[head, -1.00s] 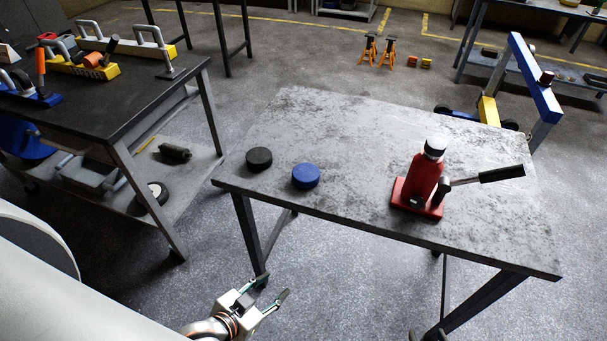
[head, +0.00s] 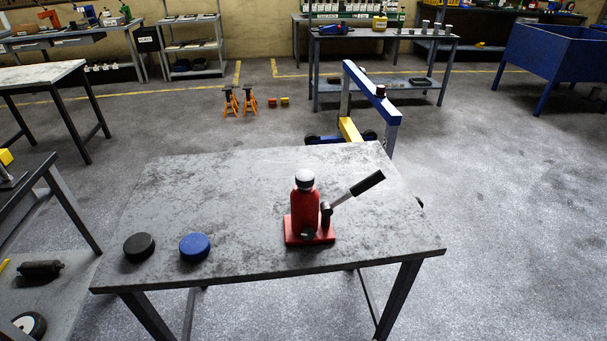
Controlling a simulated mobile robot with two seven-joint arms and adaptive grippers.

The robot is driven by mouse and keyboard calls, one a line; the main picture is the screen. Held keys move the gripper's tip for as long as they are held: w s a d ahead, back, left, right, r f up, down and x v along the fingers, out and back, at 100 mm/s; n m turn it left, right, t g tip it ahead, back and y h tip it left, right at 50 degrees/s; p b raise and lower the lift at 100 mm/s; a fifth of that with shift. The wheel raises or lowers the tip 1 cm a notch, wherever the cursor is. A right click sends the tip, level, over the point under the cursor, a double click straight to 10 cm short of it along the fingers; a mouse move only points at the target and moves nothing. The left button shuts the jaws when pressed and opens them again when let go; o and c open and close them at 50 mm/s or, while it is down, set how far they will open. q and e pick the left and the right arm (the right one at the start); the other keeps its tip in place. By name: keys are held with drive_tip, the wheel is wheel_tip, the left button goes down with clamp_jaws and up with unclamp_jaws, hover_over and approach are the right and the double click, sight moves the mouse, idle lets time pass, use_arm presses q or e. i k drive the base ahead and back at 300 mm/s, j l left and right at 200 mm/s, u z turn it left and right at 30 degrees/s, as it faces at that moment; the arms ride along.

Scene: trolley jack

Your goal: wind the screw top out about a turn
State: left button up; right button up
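A red bottle jack (head: 305,213) stands upright on the grey worn table (head: 240,190), right of its middle. Its screw top (head: 304,179) is a pale cap with a dark band beneath, at the top of the red body. How far the screw is out is too small to tell. A pump lever with a black grip (head: 367,183) slants up to the right from the jack's base. Neither of my grippers shows in the head view now.
A black puck (head: 139,246) and a blue puck (head: 195,246) sit near the table's front left. A blue and yellow hoist (head: 372,93) stands behind the table. Orange axle stands (head: 240,100) are on the floor beyond. The tabletop around the jack is clear.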

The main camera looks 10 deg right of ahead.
sight(305, 180)
drive_tip(key=z, duration=1.05)
drive_tip(key=k+j+z, duration=0.6)
drive_tip(key=k+j, duration=0.15)
drive_tip(key=i+l, duration=0.25)
drive_tip(key=i, duration=0.15)
